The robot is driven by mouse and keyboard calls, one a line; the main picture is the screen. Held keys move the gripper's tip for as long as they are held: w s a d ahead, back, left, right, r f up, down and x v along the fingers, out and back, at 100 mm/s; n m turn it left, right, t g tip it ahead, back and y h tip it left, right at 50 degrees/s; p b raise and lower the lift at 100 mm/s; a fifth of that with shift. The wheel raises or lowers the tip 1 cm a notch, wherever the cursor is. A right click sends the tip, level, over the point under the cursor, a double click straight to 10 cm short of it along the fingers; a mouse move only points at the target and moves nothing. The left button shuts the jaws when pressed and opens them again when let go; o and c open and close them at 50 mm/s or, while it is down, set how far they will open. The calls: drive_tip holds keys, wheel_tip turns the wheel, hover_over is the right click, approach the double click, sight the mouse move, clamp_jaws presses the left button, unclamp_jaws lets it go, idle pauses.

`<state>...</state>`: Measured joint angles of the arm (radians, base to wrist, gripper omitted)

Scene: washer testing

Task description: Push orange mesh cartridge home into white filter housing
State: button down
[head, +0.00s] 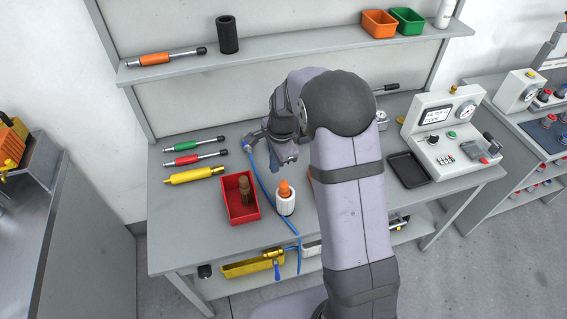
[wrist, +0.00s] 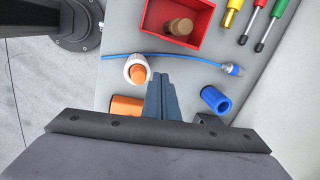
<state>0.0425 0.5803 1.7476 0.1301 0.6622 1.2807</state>
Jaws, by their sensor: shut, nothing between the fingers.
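The white filter housing (head: 286,208) stands upright on the workbench, right of a red bin. The orange mesh cartridge (head: 284,188) sits in its top, with its upper part sticking out above the rim. In the wrist view the white housing (wrist: 128,66) and orange cartridge (wrist: 138,74) show just left of my fingertips. My gripper (head: 284,160) is above and behind the housing in the head view. Its blue-grey fingers (wrist: 161,82) are shut together and empty. They look apart from the cartridge, though the exact gap is hard to tell.
The red bin (head: 229,214) holds a brown cylinder (head: 245,190). A blue cable (head: 265,190) runs between bin and housing. An orange cylinder (wrist: 125,105) and a blue hollow cylinder (wrist: 215,99) flank my fingers. Several screwdriver-like tools lie left; a black tray (head: 408,170) lies right.

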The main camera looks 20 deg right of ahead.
sight(284, 184)
drive_tip(key=n, duration=0.9)
drive_tip(key=s+d+r+n+g, duration=0.1)
drive_tip(key=n, duration=0.8)
drive_tip(key=s+d+r+n, duration=0.1)
drive_tip(key=n, duration=0.8)
drive_tip(key=shift+n+g+h, duration=0.3)
drive_tip(key=shift+n+h, duration=0.1)
drive_tip(key=n, duration=0.3)
drive_tip(key=shift+s, duration=0.2)
drive_tip(key=n, duration=0.3)
drive_tip(key=shift+f, duration=0.1)
drive_tip(key=shift+f, duration=0.1)
drive_tip(key=shift+f+b, duration=1.45)
drive_tip(key=shift+f, duration=0.05)
drive_tip(key=shift+f, duration=0.15)
